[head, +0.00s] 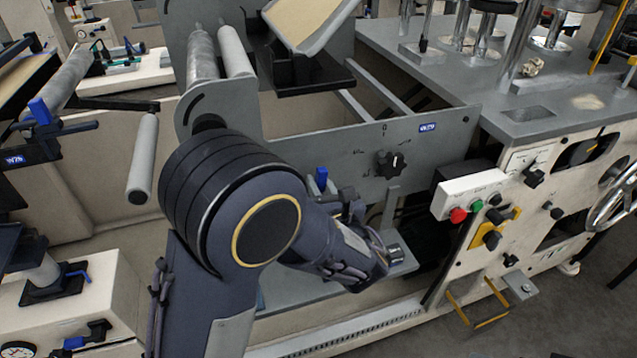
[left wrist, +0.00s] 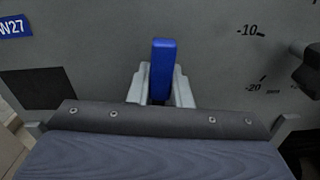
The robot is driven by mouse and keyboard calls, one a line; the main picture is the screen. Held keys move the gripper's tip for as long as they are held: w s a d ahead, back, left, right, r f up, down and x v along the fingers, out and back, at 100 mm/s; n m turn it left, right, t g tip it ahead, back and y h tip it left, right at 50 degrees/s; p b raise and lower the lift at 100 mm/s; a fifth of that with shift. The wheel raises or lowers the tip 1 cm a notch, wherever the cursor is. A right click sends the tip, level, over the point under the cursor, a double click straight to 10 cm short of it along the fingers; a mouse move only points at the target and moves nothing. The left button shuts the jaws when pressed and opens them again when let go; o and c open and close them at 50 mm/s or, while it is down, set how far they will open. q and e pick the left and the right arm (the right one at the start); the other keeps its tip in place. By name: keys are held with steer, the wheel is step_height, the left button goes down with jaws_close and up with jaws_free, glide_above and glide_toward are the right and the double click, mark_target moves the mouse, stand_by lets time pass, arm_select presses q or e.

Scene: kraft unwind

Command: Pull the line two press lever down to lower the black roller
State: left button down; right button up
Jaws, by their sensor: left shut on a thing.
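A blue-handled lever (head: 321,178) stands at the front of the grey machine plate in the head view. In the left wrist view the blue handle (left wrist: 162,66) is upright, between the pale fingers of my left gripper (left wrist: 161,88). My left gripper (head: 338,200) is shut on this handle; my forearm and wrist hide the lower part of the lever in the head view. I cannot make out the black roller for certain. My right gripper is not in view.
A grey panel (head: 350,150) with a black knob (head: 389,164) stands behind the lever. A white control box (head: 470,194) with red and green buttons is to the right. Another blue-handled lever (head: 40,110) and a grey roller (head: 143,160) are at the left.

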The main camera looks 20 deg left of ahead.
mark_target(341, 183)
arm_select(q)
steer(key=d+m+p, duration=0.1)
steer(key=m+p, duration=0.1)
steer(key=p, duration=0.1)
steer(key=w+d+f+m+p, duration=0.1)
steer(key=m+p, duration=0.1)
steer(key=w+d+m+p, duration=0.1)
steer(key=d+m+p, duration=0.1)
steer(key=m+p, duration=0.1)
steer(key=shift+w+f+p, duration=0.25)
steer(key=shift+f+p, duration=0.1)
steer(key=shift+f, duration=0.05)
steer(key=shift+w+d+f+m+p, duration=0.1)
steer(key=shift+f+m+p, duration=0.1)
steer(key=shift+m+p, duration=0.2)
steer(key=f+m+p, duration=0.1)
steer(key=d+m, duration=0.1)
steer(key=shift+w+f+m+p, duration=0.35)
steer(key=shift+f+m+p, duration=0.05)
steer(key=shift+w+d+f+m+p, duration=0.15)
steer(key=shift+f+m+p, duration=0.1)
steer(key=shift+f+m, duration=0.6)
steer(key=shift+d+f+m+p, duration=0.1)
steer(key=shift+f+m+p, duration=0.2)
steer(key=shift+f+m, duration=0.55)
steer(key=shift+w+d+f+m+p, duration=0.2)
steer(key=shift+f+m, duration=0.25)
steer(key=shift+m, duration=0.75)
steer(key=shift+s+f, duration=0.1)
